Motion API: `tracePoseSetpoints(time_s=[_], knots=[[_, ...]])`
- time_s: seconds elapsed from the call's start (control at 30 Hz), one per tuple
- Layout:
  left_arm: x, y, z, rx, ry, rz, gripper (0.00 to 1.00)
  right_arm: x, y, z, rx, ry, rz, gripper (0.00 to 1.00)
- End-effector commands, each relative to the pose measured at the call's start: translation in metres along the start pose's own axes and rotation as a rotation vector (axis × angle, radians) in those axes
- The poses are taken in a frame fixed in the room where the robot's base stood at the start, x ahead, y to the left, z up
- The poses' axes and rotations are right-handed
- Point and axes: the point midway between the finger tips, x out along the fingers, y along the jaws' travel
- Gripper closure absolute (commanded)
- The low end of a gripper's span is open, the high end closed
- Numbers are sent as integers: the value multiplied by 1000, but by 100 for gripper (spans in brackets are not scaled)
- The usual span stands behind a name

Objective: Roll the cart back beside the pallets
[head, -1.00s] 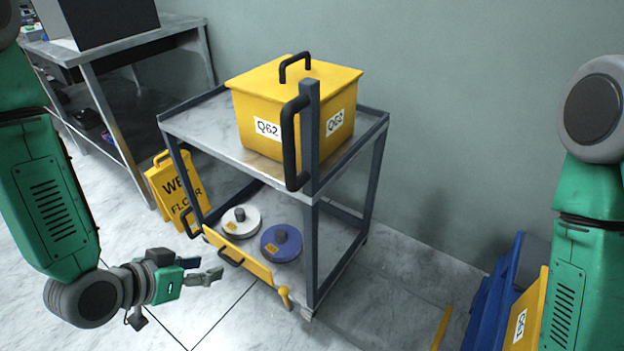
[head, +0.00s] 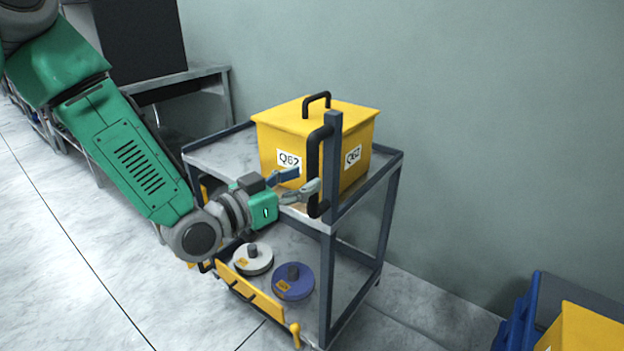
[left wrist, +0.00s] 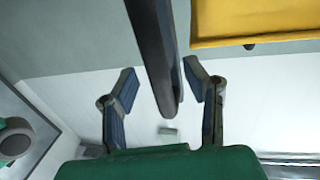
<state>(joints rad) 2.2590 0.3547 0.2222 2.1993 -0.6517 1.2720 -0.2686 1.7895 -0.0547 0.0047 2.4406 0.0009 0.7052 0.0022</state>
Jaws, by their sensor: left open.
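The grey cart (head: 225,152) stands against the wall, with a black vertical handle (head: 314,172) on its near corner post. A yellow lidded box marked Q62 (head: 325,115) sits on its top shelf. My left gripper (head: 303,181) is open at the handle, in front of the box. In the left wrist view the dark handle (left wrist: 152,45) runs down between the spread fingers, which do not close on it. The yellow box (left wrist: 260,20) shows at upper right there. My right gripper is not in view. Pallets cannot be made out clearly.
The lower shelf holds a white disc (head: 253,259) and a blue disc (head: 293,281) behind a yellow front bar (head: 252,303). Blue items and another yellow box (head: 585,332) stand at lower right. A table (head: 205,75) is at back left.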

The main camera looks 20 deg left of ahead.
Motion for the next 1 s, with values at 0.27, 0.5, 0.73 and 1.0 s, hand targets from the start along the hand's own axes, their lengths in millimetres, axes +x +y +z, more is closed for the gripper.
tracePoseSetpoints(time_s=[0.27,0.5,0.73,1.0], knots=[[26,1,0,1,-2,0,59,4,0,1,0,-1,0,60],[27,0,0,-1,-2,-1,59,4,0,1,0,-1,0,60],[27,0,0,0,-1,-1,100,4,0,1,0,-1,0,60],[27,2,0,0,-2,-1,100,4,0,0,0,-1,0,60]])
